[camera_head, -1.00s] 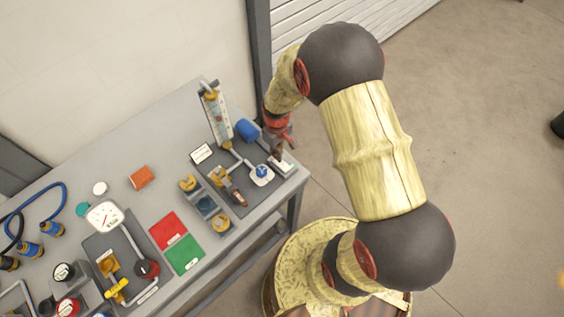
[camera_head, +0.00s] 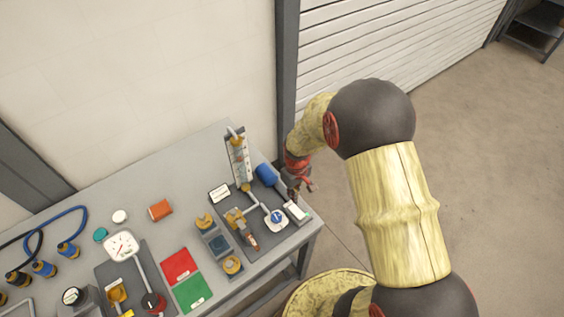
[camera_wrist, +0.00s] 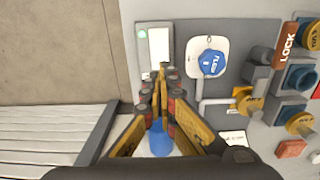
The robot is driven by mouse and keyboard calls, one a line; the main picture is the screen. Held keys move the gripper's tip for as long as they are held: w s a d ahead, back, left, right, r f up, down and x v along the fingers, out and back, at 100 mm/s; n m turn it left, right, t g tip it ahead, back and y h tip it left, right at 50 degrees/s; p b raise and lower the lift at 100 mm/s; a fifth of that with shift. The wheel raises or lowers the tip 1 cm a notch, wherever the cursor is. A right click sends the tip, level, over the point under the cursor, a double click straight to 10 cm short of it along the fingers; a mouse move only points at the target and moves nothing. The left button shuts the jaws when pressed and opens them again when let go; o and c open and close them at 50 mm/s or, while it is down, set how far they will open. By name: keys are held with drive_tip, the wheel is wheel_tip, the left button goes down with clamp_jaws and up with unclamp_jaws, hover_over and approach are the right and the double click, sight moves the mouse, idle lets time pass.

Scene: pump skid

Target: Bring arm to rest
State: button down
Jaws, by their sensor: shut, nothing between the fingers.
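My arm (camera_head: 397,210) reaches from the lower right up and over to the right end of the grey bench. My gripper (camera_head: 300,187) hangs near the bench's right edge, beside the blue cylinder (camera_head: 267,175) and above the small white-topped device (camera_head: 296,211). In the wrist view my gripper (camera_wrist: 162,75) has its yellow fingers brought together at the tips, with nothing between them. The white-screened device (camera_wrist: 155,50) lies just beyond the fingertips. The blue round knob (camera_wrist: 211,63) on its white plate is to the right. A blue rounded thing (camera_wrist: 160,141) shows between the finger bases.
The grey bench (camera_head: 150,190) carries a flow tube (camera_head: 239,160), a pressure gauge (camera_head: 121,246), a red pad (camera_head: 179,266), a green pad (camera_head: 192,292) and blue hoses. A white slatted shutter (camera_head: 390,45) stands behind. Open floor (camera_head: 490,170) lies to the right.

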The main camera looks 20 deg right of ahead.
drive_tip(key=s, duration=0.2)
drive_tip(key=s+m+g, duration=0.1)
drive_tip(key=shift+s+a+f, duration=0.2)
drive_tip(key=shift+f, duration=0.05)
drive_tip(key=s+a+r+m+t+b, duration=0.1)
drive_tip(key=s+a+r+t+b, duration=0.1)
drive_tip(key=s+r+b, duration=0.5)
drive_tip(key=s+a+r+m+t+b, duration=0.1)
drive_tip(key=s+r+t+b, duration=0.3)
drive_tip(key=r, duration=1.1)
drive_tip(key=s+a+b, duration=0.1)
drive_tip(key=s+b, duration=0.2)
drive_tip(key=shift+s+a+r+t, duration=0.2)
drive_tip(key=shift+a+r+t, duration=0.1)
drive_tip(key=shift+r, duration=0.1)
